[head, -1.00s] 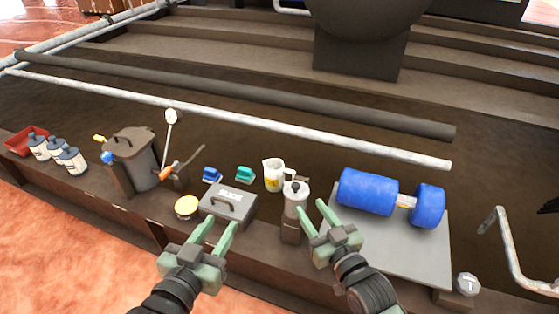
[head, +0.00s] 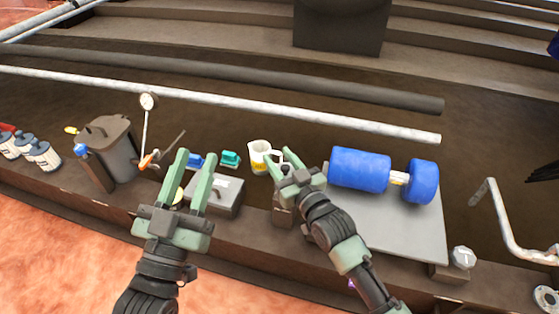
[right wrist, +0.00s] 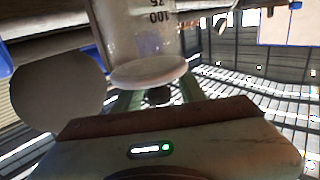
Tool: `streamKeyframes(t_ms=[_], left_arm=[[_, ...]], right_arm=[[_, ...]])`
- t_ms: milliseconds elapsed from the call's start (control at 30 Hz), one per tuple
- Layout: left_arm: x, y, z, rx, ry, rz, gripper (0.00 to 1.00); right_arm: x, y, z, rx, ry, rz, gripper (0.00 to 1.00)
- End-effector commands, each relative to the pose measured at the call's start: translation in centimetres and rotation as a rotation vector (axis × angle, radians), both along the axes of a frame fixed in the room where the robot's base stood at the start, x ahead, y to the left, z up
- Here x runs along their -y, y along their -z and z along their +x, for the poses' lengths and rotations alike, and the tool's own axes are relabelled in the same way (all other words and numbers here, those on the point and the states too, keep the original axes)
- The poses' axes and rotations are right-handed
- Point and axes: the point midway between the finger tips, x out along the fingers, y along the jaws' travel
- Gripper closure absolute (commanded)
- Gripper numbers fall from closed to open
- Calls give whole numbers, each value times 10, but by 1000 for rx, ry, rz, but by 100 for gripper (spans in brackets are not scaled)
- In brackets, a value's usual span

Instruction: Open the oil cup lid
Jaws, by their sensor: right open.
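The oil cup (head: 283,214) stands at the ledge's front, left of the grey plate. In the head view my right gripper (head: 281,155) hides most of it. In the right wrist view, the clear cup (right wrist: 135,35) has dark graduation marks. A pale round disc (right wrist: 148,71), seemingly its lid, covers the end near my fingers. My right gripper's open fingers (right wrist: 157,98) lie either side of a small dark part by the disc; contact is unclear. My left gripper (head: 195,154) is open and empty, above the grey box.
A grey box (head: 228,196) and a white jug (head: 258,156) are close by. Blue cylinders (head: 360,169) lie on the grey plate (head: 395,228) at right. A dark bin (head: 112,150) and several bottles (head: 42,155) stand at left. A pale rail (head: 225,105) runs behind.

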Motion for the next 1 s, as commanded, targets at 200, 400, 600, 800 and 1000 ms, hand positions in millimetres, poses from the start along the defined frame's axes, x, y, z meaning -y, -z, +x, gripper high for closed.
streamKeyframes(t_ms=[200,400,600,800,1000], left_arm=[[0,-1,0,5,0,-1,64],[0,-1,0,4,0,-1,64],[0,-1,0,3,0,-1,64],[0,0,0,2,0,-1,64],[0,0,0,2,0,-1,64]], right_arm=[[0,0,1,-1,0,0,59],[0,0,0,0,0,0,100],[0,0,0,0,0,0,100],[0,0,0,0,0,0,100],[0,0,0,0,0,0,100]])
